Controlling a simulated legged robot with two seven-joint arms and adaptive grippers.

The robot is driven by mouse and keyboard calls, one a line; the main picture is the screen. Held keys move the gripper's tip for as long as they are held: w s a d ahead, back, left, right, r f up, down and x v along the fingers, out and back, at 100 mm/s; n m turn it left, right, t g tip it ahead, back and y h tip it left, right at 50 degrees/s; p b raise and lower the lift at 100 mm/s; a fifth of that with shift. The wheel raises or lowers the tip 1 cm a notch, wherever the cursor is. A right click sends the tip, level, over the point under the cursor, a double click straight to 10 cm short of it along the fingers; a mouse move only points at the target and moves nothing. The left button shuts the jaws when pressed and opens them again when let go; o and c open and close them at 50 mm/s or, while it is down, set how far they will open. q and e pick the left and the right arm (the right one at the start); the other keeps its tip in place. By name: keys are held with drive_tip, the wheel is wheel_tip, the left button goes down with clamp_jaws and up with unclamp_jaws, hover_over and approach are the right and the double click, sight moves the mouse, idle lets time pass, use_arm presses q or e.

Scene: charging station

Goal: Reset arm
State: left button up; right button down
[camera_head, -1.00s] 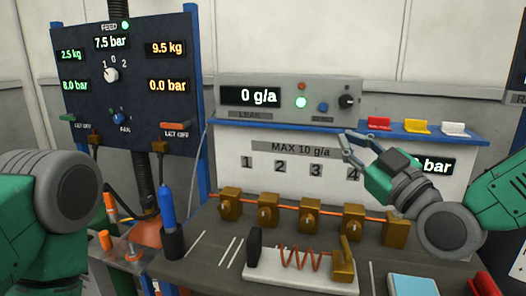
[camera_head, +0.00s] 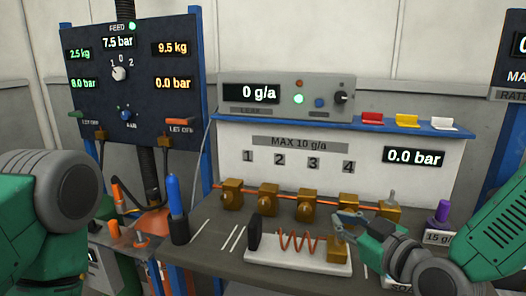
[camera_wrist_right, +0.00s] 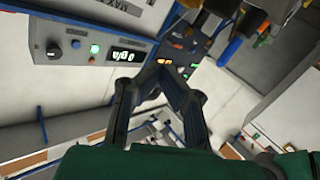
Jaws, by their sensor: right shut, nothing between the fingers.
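My right gripper (camera_head: 342,222) is low over the right part of the workbench, in front of the brass valve blocks and close to the right end of the coil fixture (camera_head: 298,256). Whether it touches anything there I cannot tell. In the right wrist view its fingers (camera_wrist_right: 160,68) meet at the tips with nothing between them. My left arm shows only as a large green and grey link at the left edge; its gripper is out of the picture.
Several brass valve blocks (camera_head: 268,198) line an orange pipe. A leak meter (camera_head: 290,94) stands behind, beside a blue shelf (camera_head: 420,131) with red, yellow and white pieces. A feed panel (camera_head: 125,75) is at left.

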drive_tip(key=s+d+f+m+g+h, duration=0.25)
drive_tip(key=s+f, duration=0.25)
drive_tip(key=f, duration=0.6)
drive_tip(key=s+d+f+m+g+h, duration=0.1)
drive_tip(key=s+f+g, duration=0.4)
drive_tip(key=f, duration=0.5)
drive_tip(key=s+d+f+m+g+h, duration=0.1)
drive_tip(key=s+d+f+g, duration=0.1)
drive_tip(key=s, duration=0.5)
drive_tip(key=s+d+f+m+g+h, duration=0.1)
drive_tip(key=s+d+f+m+g, duration=0.1)
drive_tip(key=s+d+f, duration=0.2)
drive_tip(key=s+d+f+m+g+h+b, duration=0.1)
drive_tip(key=s+d+f+g+h, duration=0.1)
drive_tip(key=s+f, duration=0.5)
drive_tip(key=s+d, duration=0.1)
drive_tip(key=s, duration=0.3)
drive_tip(key=shift+s+f+g, duration=0.35)
drive_tip(key=shift+f, duration=0.05)
